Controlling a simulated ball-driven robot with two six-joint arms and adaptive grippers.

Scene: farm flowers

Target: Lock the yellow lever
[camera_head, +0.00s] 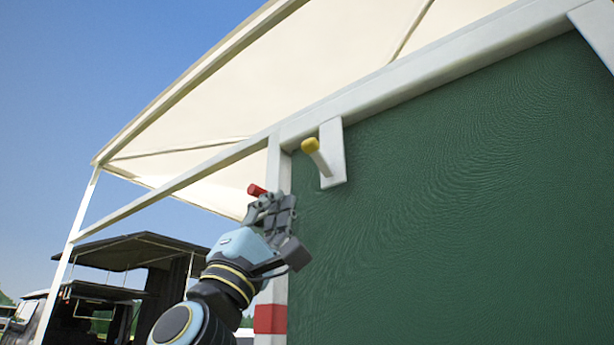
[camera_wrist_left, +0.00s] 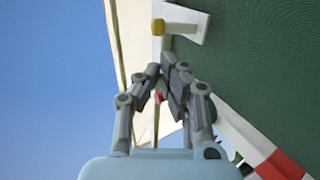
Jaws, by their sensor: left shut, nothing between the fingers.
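The yellow lever (camera_head: 317,156) is a pale rod with a yellow tip. It sticks out from a white plate (camera_head: 333,155) near the upper left corner of the green panel. It also shows at the top of the left wrist view (camera_wrist_left: 158,27). My left gripper (camera_head: 280,203) is shut and empty, below and to the left of the lever and apart from it. In the left wrist view, its fingertips (camera_wrist_left: 167,72) sit below the yellow tip. My right gripper is not in view.
A red-tipped peg (camera_head: 257,190) shows just behind my left gripper, partly hidden. The green panel (camera_head: 450,200) fills the right side, framed by white beams (camera_head: 430,70). A white post with a red band (camera_head: 270,318) stands below. Open sky lies left.

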